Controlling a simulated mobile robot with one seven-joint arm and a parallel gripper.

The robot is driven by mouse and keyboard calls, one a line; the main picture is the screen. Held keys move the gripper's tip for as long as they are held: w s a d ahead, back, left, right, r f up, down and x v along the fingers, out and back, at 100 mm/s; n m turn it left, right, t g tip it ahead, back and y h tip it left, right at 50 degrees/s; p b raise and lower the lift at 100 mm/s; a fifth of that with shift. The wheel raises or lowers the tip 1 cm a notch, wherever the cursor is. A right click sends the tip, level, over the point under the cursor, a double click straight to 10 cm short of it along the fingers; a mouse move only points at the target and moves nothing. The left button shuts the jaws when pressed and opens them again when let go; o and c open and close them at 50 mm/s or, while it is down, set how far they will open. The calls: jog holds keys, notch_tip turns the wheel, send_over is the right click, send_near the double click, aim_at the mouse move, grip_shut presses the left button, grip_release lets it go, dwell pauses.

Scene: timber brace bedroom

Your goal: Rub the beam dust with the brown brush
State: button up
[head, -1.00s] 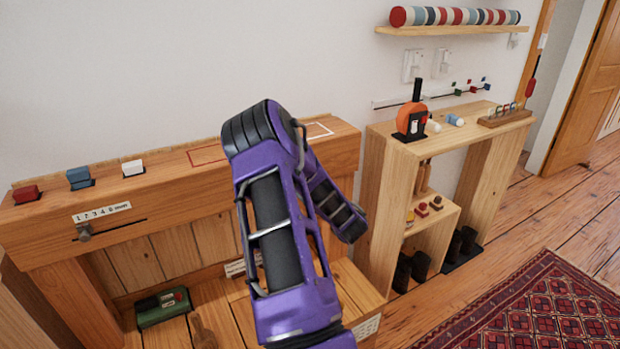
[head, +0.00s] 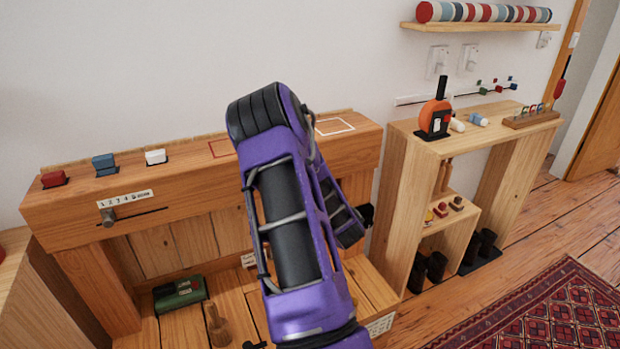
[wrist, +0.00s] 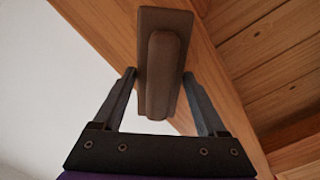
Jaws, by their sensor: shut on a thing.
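The brown brush (wrist: 163,75) shows in the wrist view as a flat brown block with a rounded handle. My gripper (wrist: 160,75) is shut on it, with a dark finger on each side of the handle. A light wooden beam (wrist: 105,20) runs diagonally behind the brush; I cannot tell whether the brush touches it. I cannot make out any dust on the wood. In the head view my purple arm covers the gripper and the brush.
A wooden bench (head: 190,188) carries a red block (head: 53,179), a blue block (head: 104,163) and a white block (head: 156,157). A green box (head: 180,294) sits below. An open shelf (head: 398,210) stands to the right.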

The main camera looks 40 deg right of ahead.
jog(key=w+a, duration=0.2)
jog(key=a, duration=0.6)
jog(key=shift+a, duration=0.4)
dwell(0.5)
jog(key=shift+v, duration=3)
jog(key=shift+s, duration=0.1)
jog(key=shift+v, duration=1.4)
